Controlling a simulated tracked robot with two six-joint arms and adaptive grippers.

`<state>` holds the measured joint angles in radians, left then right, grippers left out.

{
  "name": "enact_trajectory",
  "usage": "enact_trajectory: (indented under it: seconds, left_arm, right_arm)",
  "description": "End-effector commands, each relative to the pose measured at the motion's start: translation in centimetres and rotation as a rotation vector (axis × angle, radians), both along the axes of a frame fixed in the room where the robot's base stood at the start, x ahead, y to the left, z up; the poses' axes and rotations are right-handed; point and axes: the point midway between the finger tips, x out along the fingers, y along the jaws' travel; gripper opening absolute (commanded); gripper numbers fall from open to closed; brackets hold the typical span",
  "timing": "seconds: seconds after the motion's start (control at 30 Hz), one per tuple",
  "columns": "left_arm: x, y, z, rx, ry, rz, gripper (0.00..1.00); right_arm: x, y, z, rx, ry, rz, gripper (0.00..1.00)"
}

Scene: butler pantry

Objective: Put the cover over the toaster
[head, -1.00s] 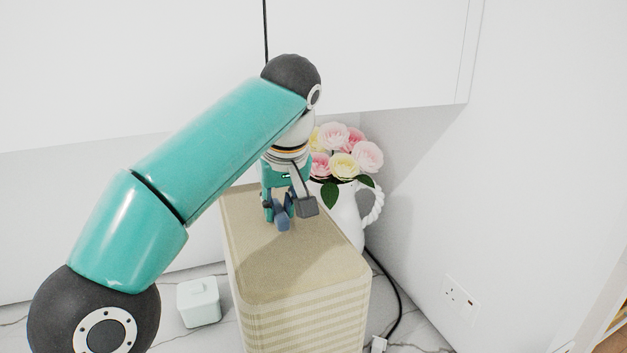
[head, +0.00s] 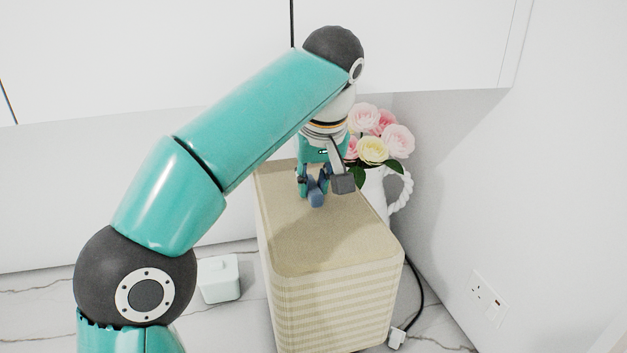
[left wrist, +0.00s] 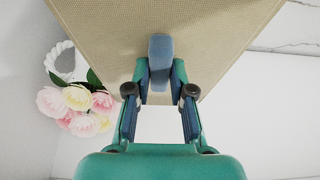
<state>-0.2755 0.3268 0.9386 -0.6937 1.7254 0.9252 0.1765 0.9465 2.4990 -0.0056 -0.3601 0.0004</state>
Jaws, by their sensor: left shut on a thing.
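The cover (head: 330,240) is a tan, box-shaped woven piece with a flat top and pale striped sides. It stands upright in the middle of the head view. No toaster shows; I cannot tell whether one is inside it. My left gripper (head: 322,190) is at the far part of the cover's top, shut on it. My right gripper is not in view.
A white jug (head: 375,195) with pink and yellow flowers (head: 372,140) stands close behind the cover. A pale lidded box (head: 219,279) is left of it. White cabinets hang above.

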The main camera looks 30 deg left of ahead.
Motion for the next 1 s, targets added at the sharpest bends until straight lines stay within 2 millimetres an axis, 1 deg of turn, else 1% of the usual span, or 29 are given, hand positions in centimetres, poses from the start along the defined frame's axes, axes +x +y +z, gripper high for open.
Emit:
enact_trajectory:
  seconds: [0.03,1.0]
  left_arm:
    - [0.0,0.0,-0.5,-0.001,-0.001,0.0,0.0]
    - [0.0,0.0,-7.3,-0.001,-0.001,0.001,0.0]
  right_arm:
    - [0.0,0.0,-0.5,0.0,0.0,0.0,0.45]
    - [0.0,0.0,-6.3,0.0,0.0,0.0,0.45]
